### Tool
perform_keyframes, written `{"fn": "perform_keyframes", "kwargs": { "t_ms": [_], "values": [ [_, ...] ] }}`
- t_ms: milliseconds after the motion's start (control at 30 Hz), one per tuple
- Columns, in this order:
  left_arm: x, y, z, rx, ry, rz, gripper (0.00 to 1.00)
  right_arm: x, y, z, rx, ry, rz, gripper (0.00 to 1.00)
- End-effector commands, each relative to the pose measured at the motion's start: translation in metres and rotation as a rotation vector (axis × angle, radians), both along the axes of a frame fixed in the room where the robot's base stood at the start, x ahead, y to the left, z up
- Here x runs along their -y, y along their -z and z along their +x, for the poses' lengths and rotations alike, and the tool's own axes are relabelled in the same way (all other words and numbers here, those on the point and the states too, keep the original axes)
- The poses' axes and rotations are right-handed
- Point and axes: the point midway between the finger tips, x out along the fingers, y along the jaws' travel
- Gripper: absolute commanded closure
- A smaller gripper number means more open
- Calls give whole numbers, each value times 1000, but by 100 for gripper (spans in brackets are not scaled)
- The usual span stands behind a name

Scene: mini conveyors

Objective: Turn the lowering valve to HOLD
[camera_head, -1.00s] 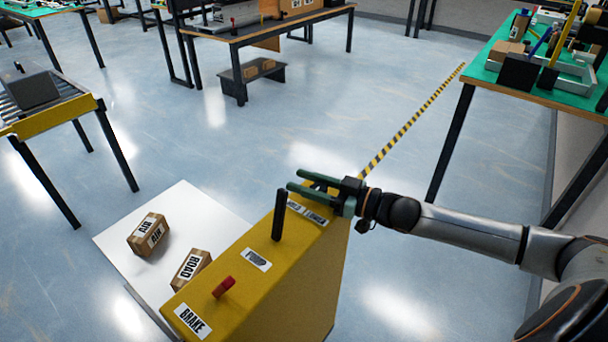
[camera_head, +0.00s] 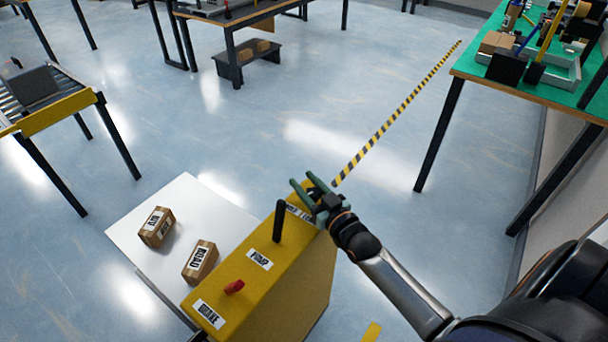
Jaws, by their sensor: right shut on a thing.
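The yellow pump unit (camera_head: 300,262) stands at the bottom centre. On its far end, a partly covered label (camera_head: 297,212) lies beside my right gripper (camera_head: 304,187). My right gripper is shut on the lowering valve at that end; the gripper hides the valve, so its exact setting cannot be read. A black upright lever (camera_head: 279,221) stands nearer, by the label PUMP (camera_head: 259,259). A red handle (camera_head: 234,286) sits near the BRAKE label (camera_head: 209,313). My left gripper is not in view.
A white platform (camera_head: 180,215) left of the unit carries two cardboard boxes (camera_head: 158,227) (camera_head: 200,261). A conveyor (camera_head: 62,112) stands at left. A green-topped bench (camera_head: 565,95) stands at right. Yellow-black floor tape (camera_head: 400,110) runs past the unit. The middle floor is open.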

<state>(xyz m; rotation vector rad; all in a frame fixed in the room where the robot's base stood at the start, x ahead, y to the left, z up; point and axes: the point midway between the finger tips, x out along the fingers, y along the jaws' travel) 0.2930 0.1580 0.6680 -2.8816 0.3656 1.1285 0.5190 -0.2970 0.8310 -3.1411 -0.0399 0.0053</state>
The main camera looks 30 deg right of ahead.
Motion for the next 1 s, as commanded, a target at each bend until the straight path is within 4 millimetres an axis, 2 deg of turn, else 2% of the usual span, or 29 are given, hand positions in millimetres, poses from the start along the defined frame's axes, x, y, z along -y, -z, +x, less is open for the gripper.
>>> {"fn": "perform_keyframes", "kwargs": {
  "t_ms": [400, 967, 1000],
  "values": [
    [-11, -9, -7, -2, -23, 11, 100, 5, -1, 0, 2, 149, 2, 100],
    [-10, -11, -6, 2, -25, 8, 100, 6, -2, 1, 6, 172, -1, 100],
    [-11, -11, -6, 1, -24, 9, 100, 6, -2, 1, 6, 172, 0, 54]
  ]
}}
